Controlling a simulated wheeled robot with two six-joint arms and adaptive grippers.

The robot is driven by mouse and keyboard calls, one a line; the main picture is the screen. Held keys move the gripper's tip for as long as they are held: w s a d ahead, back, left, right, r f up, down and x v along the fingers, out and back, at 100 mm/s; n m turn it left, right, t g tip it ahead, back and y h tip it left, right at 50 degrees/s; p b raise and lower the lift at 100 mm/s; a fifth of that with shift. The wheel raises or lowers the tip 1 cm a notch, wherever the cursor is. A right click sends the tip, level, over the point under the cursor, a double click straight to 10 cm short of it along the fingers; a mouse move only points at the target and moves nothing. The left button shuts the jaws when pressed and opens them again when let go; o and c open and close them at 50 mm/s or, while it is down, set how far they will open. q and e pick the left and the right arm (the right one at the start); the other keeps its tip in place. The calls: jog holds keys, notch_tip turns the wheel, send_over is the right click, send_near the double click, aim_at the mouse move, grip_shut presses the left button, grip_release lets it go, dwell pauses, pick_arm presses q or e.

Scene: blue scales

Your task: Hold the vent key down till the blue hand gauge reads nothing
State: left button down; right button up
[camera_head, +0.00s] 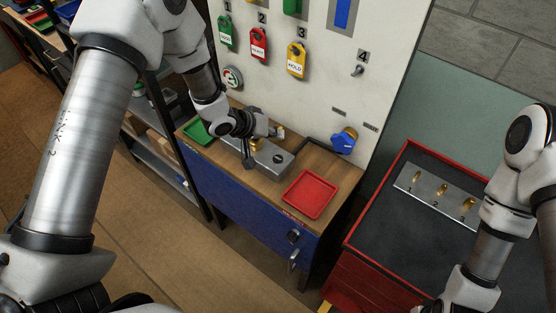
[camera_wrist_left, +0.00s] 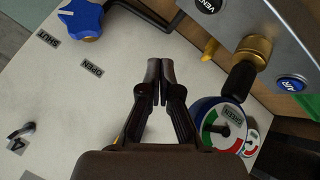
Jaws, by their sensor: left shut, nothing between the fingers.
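The vent key (camera_wrist_left: 208,4) is a dark round cap lettered VENT, cut by the top edge of the left wrist view. It sits on a grey metal block (camera_head: 273,166) on the bench. The blue-rimmed hand gauge (camera_wrist_left: 221,126) has a red, green and white face and joins a brass fitting (camera_wrist_left: 253,50) by a black stem. Its needle is visible, but I cannot read the value surely. My left gripper (camera_wrist_left: 161,69) is shut and empty, apart from the key; in the head view it is above the block (camera_head: 277,132). My right gripper is outside the view.
A blue AIR cap (camera_wrist_left: 291,83) is on the same block. A red tray (camera_head: 310,194) and a green tray (camera_head: 197,132) lie on the bench. A red-edged cart (camera_head: 393,170) stands right.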

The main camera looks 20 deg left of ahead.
aim_at(276, 159)
pick_arm(q)
notch_tip(276, 159, down, 6)
jog(key=b, duration=0.5)
jog(key=shift+s+f, duration=0.1)
jog(key=shift+f, duration=0.45)
dwell(0.6)
jog(key=shift+f, duration=0.35)
jog(key=shift+f, duration=0.4)
dwell(0.6)
jog(key=shift+r, duration=0.1)
dwell(1.4)
jog(key=shift+r+p, duration=0.6)
jog(key=shift+r, duration=0.1)
